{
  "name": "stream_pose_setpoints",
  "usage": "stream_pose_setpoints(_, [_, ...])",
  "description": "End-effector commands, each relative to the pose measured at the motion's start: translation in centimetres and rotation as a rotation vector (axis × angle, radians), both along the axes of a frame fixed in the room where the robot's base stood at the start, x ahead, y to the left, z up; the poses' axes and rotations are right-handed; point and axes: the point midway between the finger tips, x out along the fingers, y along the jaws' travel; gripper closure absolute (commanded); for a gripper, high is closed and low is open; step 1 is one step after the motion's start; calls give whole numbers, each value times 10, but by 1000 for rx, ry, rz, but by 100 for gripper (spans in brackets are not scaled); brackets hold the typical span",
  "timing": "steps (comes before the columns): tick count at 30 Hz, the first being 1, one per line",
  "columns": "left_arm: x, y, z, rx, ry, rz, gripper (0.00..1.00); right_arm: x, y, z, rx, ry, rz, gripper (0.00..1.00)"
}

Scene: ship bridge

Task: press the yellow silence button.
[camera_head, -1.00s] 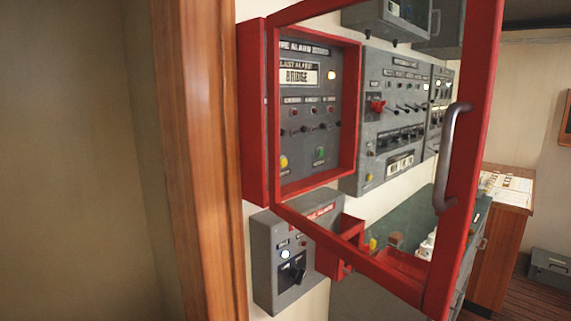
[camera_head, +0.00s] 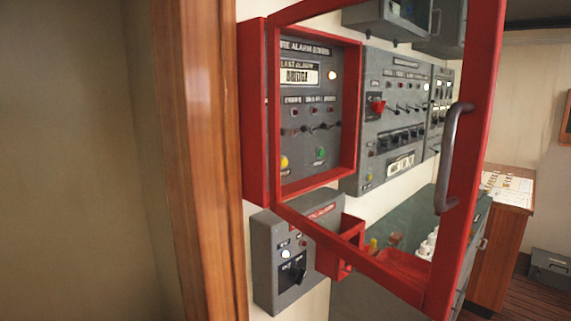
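The yellow button (camera_head: 284,162) sits at the lower left of the grey fire alarm panel (camera_head: 308,100), inside a red wall cabinet (camera_head: 254,110). A green button (camera_head: 321,153) is to its right on the same panel. The cabinet's red-framed door (camera_head: 472,160) stands open toward me, with a metal handle (camera_head: 452,158) on its right side. The panel shows through the door frame. Whether the frame holds clear glass I cannot tell. Neither of my grippers is in view.
A grey box (camera_head: 277,262) with a lit lamp and black knob hangs below the cabinet. A second grey panel (camera_head: 398,120) is to the right. A wooden post (camera_head: 200,160) stands at the left. A wooden cabinet (camera_head: 500,240) with papers stands at the far right.

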Motion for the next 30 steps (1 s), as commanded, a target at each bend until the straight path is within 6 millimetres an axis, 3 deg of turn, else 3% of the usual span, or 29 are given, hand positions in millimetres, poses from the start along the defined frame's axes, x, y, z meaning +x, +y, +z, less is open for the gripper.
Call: stream_pose_setpoints(30, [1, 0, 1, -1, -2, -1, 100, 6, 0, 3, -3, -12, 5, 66])
